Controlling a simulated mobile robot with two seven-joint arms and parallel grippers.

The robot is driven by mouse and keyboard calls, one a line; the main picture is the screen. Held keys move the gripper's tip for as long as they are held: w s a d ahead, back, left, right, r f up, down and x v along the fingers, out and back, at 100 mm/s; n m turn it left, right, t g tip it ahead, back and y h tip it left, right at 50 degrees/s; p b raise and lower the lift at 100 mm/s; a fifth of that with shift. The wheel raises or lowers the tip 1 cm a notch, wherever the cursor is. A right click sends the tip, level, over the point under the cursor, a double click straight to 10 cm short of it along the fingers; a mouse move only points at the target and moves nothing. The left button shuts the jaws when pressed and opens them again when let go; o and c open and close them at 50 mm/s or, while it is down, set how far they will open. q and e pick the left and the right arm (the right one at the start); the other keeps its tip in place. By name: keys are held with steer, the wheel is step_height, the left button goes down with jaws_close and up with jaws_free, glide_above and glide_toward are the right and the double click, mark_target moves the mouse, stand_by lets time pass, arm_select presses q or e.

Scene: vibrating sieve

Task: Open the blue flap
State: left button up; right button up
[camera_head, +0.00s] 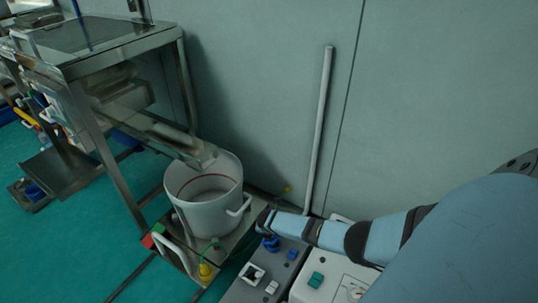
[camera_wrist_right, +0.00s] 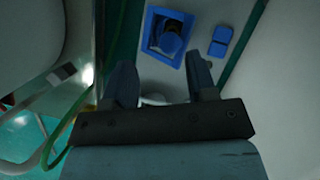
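The blue flap (camera_wrist_right: 171,43) appears to be the rounded blue piece in a square blue frame on a grey panel, in the upper middle of the right wrist view. In the head view a blue fitting (camera_head: 271,243) shows on the grey box, just below my right gripper (camera_head: 264,219). I cannot tell whether the flap is open or closed. In the right wrist view my right gripper (camera_wrist_right: 158,62) is open and empty, its two fingers spread apart. The flap lies beyond the fingertips, between their directions. My left gripper is not in view.
A small blue switch (camera_wrist_right: 221,41) sits right of the framed fitting. A white bucket (camera_head: 206,196) stands left of the grey box (camera_head: 243,291). A pale upright pole (camera_head: 319,130) leans near the wall. A metal table (camera_head: 95,50) stands at the left.

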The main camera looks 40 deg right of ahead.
arm_select(q)
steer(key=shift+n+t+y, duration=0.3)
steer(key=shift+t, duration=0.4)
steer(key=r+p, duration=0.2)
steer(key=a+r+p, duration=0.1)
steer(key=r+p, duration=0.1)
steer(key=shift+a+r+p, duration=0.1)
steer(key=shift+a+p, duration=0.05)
steer(key=shift+p, duration=0.15)
arm_select(e)
steer(key=v, duration=0.9)
steer(key=shift+r, duration=0.15)
steer(key=shift+s, duration=0.15)
